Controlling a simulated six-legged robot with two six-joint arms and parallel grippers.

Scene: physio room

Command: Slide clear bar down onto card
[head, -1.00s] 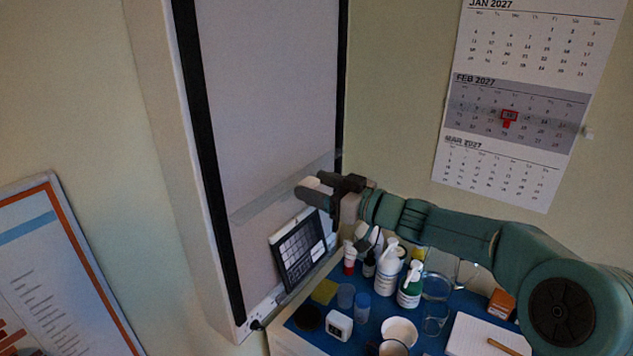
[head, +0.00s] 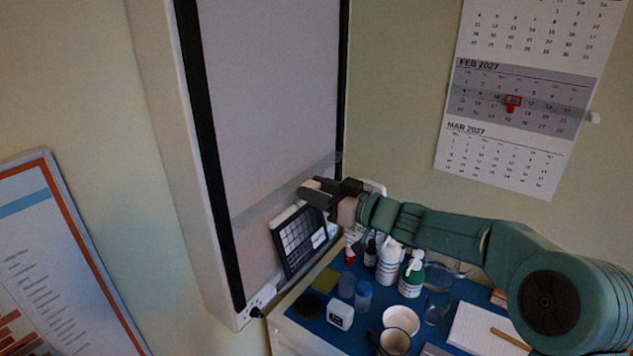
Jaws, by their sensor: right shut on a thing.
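The clear bar (head: 265,208) is a thin see-through strip lying at a slant across the pale face of a tall wall panel. My right gripper (head: 312,189) is shut on the bar near its right part, with a small pale piece showing between the fingers. The bar's left part lies just above the card's top edge. My gripper covers the card's upper right corner, so I cannot tell whether the bar touches it there. My left gripper is out of view.
The wall panel (head: 267,100) has black side edges. Below stands a table with a blue top (head: 366,303), crowded with bottles, a white bowl (head: 401,320), a mug (head: 392,343) and a notebook (head: 481,332). A calendar (head: 515,100) hangs at right, a poster (head: 55,270) at left.

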